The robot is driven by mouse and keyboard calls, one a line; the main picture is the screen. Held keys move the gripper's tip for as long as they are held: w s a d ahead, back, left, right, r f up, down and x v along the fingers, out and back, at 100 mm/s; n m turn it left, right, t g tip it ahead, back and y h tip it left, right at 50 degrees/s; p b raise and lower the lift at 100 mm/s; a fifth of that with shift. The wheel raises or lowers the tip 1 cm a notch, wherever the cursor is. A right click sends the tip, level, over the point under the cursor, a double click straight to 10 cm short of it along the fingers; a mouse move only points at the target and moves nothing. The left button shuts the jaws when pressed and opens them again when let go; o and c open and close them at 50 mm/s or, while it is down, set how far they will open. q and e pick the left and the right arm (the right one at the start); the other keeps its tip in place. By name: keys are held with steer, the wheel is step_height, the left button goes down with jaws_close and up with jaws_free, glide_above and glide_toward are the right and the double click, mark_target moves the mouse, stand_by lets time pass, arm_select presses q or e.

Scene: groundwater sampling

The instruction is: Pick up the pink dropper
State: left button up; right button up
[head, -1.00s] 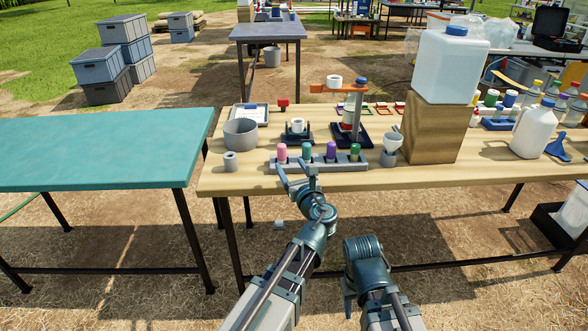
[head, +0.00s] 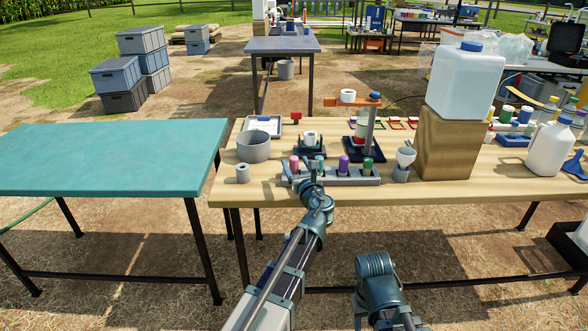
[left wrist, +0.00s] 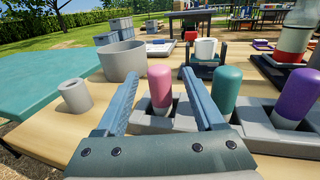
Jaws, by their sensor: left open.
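The pink dropper (head: 294,164) stands upright in the left end slot of a grey rack (head: 342,181) on the wooden table. In the left wrist view the pink dropper (left wrist: 160,86) shows between and beyond the spread fingers of my left gripper (left wrist: 160,76). My left gripper (head: 299,179) is open at the near side of the rack's left end. No clear contact with the dropper shows. A teal dropper (left wrist: 227,88), a purple dropper (head: 343,165) and a green dropper (head: 367,167) stand in the same rack. My right arm hangs low in front of the table; its jaws cannot be made out.
A grey pot (head: 253,147) and a small grey cylinder (head: 243,174) stand left of the rack. A funnel in a holder (head: 403,165) and a wooden block (head: 446,142) under a large jug (head: 466,80) stand right. The teal table (head: 110,158) is bare.

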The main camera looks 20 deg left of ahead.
arm_select(q)
steer(key=x, duration=0.5)
steer(key=shift+w+a+f+b, duration=0.1)
steer(key=shift+f+b, duration=0.25)
jaws_close()
